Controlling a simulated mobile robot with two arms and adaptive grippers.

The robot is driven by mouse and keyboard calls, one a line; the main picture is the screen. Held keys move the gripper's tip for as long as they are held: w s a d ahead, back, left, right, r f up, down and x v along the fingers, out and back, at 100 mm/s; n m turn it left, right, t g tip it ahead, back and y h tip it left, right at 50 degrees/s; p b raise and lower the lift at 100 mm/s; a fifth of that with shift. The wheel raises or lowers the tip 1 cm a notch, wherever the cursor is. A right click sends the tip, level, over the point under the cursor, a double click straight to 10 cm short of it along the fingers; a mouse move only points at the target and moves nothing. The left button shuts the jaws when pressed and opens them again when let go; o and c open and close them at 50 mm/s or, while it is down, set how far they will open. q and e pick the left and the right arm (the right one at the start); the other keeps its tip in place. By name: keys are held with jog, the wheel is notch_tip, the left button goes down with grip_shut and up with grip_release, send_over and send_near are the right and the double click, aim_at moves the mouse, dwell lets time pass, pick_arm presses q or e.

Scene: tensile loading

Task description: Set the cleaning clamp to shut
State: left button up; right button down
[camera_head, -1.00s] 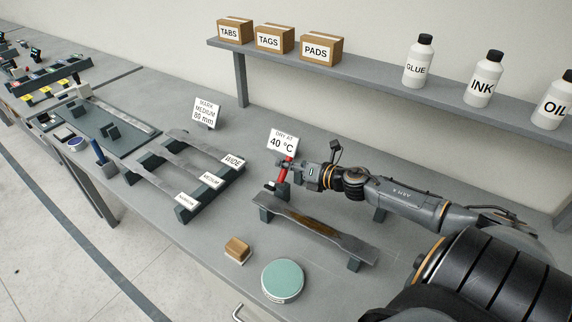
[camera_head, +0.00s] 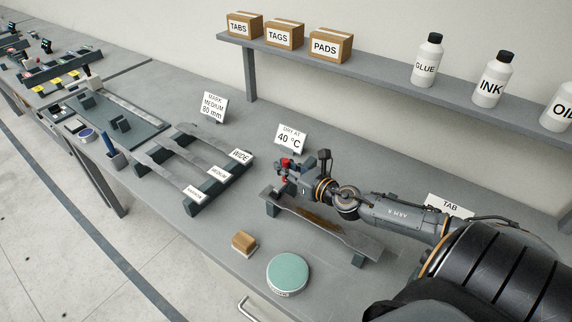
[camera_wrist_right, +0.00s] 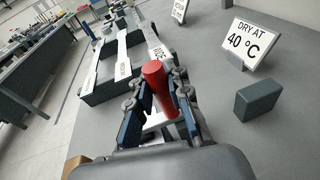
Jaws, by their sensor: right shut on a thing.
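The cleaning clamp shows as a red handle (camera_wrist_right: 160,88) in the right wrist view. A small part of the red also shows in the head view (camera_head: 285,163). My right gripper (camera_wrist_right: 160,95) is shut on this handle, with one finger on each side. In the head view my right gripper (camera_head: 287,175) is at the far left end of a metal strip (camera_head: 345,236) with a brown patch, resting on dark supports. The gripper and wrist hide most of the clamp, so I cannot tell whether it presses on the strip. My left gripper is not in view.
A "DRY AT 40 °C" sign (camera_head: 291,138) stands behind the gripper. A rack of strips (camera_head: 196,168) is to the left. A wooden block (camera_head: 243,242) and a round green-topped tin (camera_head: 288,272) stand in front. A shelf (camera_head: 390,84) runs behind.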

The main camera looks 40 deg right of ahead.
jog(key=shift+s+f, duration=0.1)
jog(key=shift+f, duration=0.05)
dwell(0.3)
jog(key=c, duration=1.5)
grip_release()
jog(key=shift+o, duration=1.2)
jog(key=shift+s, duration=0.1)
jog(key=s+d+r, duration=0.1)
jog(key=s+r, duration=0.1)
jog(key=s, duration=0.9)
jog(key=shift+s, duration=0.4)
